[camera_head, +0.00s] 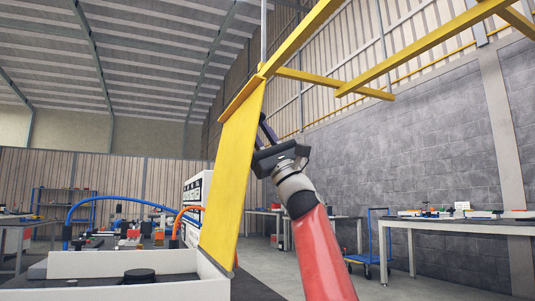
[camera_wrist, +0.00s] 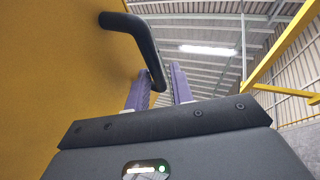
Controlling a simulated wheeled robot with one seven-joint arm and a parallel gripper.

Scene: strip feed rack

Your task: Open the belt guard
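The belt guard (camera_head: 233,175) is a flat yellow panel that hangs steeply, slightly tilted, from the yellow frame at its top edge. It fills the left of the wrist view (camera_wrist: 50,85). A black bar handle (camera_wrist: 137,38) stands out from the panel's face. My gripper (camera_head: 263,136) is at the panel's right side, near mid-height. The handle's lowest part is hidden by the fingers. The handle is not clear in the head view.
Yellow beams (camera_head: 420,48) run overhead at the right. A white-walled tray (camera_head: 120,265) is at the lower left, with blue and orange hoses behind. A white table (camera_head: 455,226) with small parts and a blue cart (camera_head: 367,262) stand at the right. Open floor lies between.

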